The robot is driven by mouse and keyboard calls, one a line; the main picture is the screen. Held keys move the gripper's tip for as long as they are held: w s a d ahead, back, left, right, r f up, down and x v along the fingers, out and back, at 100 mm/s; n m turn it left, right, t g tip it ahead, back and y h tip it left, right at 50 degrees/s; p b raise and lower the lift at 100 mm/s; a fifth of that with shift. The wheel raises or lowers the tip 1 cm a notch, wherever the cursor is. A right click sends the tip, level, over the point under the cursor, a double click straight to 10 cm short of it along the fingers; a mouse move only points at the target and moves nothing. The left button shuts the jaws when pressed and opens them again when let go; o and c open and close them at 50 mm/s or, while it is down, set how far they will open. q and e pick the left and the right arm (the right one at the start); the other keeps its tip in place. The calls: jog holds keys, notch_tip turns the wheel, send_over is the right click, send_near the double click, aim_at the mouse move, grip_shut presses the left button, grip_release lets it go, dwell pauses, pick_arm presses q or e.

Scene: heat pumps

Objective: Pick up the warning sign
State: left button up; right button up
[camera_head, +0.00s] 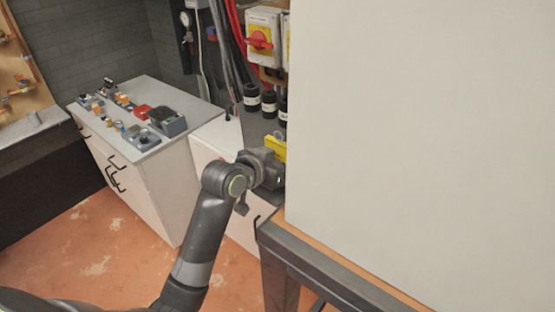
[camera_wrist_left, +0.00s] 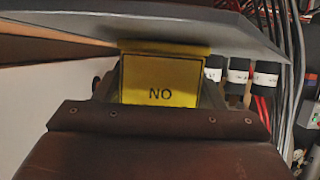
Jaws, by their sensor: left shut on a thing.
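The warning sign (camera_head: 276,147) is a small yellow plate, partly hidden in the head view by my left gripper (camera_head: 270,166) and the edge of a large pale panel. In the left wrist view the sign (camera_wrist_left: 160,80) faces the camera, with a dark border and the word NO. My left gripper (camera_wrist_left: 160,104) is shut on the sign; its exact contact on the sign is hard to see. My right gripper is in neither view.
A large pale panel (camera_head: 420,130) fills the right side, above a dark-framed table (camera_head: 330,270). A white cabinet (camera_head: 150,190) with tools on top stands left. Black cylinders (camera_head: 268,104) and a red-yellow switch (camera_head: 260,40) are behind the gripper. A grey surface (camera_wrist_left: 150,25) crosses the wrist view.

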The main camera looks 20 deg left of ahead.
pick_arm(q)
jog(key=shift+w+f, duration=0.1)
jog(key=shift+c, duration=1.7)
jog(key=shift+r, duration=0.6)
notch_tip(320, 180, up, 17)
jog(key=b, duration=0.4)
jog(key=shift+b, duration=0.3)
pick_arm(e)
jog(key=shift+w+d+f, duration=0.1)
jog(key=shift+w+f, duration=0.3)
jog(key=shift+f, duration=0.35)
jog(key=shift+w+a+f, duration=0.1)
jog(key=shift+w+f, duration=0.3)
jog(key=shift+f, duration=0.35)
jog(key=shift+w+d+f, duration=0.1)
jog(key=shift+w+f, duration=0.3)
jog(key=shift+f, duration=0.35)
